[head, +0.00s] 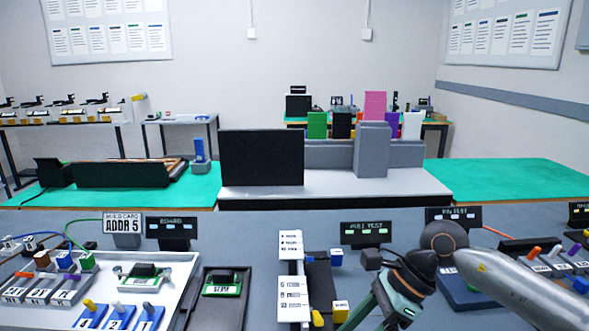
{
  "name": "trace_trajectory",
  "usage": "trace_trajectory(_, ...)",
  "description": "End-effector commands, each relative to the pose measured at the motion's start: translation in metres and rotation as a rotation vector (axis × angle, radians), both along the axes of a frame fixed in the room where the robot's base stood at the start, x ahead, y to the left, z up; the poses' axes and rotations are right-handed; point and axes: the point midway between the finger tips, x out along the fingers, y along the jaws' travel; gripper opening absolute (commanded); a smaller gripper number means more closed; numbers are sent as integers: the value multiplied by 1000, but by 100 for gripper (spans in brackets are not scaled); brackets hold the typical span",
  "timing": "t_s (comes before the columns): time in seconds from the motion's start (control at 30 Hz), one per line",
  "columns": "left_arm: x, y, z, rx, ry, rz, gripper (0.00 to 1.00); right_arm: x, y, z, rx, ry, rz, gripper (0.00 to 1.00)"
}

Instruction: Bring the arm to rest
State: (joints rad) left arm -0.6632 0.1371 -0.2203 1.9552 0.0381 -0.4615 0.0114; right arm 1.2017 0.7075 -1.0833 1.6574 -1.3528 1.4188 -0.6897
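My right arm (520,283) comes in from the right over the bench. It bends at a dark round joint, and the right gripper (384,304) hangs down near the bottom edge of the head view. Its fingertips are partly cut off or hard to make out, so I cannot tell whether it is open or holds anything. My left arm and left gripper are not in view.
The grey bench (230,232) carries a white tray (183,262) with blue numbered blocks, a dark tray with a green board (222,284), a white labelled post (291,262) and small black signs. The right arm passes in front of a blue fixture (462,290). A dark screen (261,158) stands behind.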

Motion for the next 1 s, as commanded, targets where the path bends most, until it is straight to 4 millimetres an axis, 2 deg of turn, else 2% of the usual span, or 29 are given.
trace_trajectory(0.03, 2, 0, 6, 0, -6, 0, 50, -9, 18, 0, 75, 52, -10, 65)
trace_trajectory(0.17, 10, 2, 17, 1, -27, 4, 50, -30, 62, 7, 295, 201, -72, 65)
trace_trajectory(0.3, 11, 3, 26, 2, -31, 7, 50, -47, 105, 29, 576, 435, -197, 65)
trace_trajectory(0.4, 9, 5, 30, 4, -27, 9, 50, -49, 123, 49, 782, 640, -326, 65)
trace_trajectory(0.5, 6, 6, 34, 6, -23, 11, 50, -41, 128, 64, 970, 855, -481, 65)
trace_trajectory(0.63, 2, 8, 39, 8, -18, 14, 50, -21, 115, 67, 1188, 1152, -721, 65)
trace_trajectory(0.77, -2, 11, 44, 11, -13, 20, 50, 1, 86, 44, 1374, 1456, -1000, 65)
trace_trajectory(0.87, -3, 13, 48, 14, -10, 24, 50, 10, 57, 9, 1491, 1688, -1241, 65)
trace_trajectory(0.97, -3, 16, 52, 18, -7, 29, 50, 6, 24, -39, 1589, 1916, -1507, 65)
trace_trajectory(1.0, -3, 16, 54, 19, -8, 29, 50, -1, 11, -61, 1620, 2002, -1620, 65)
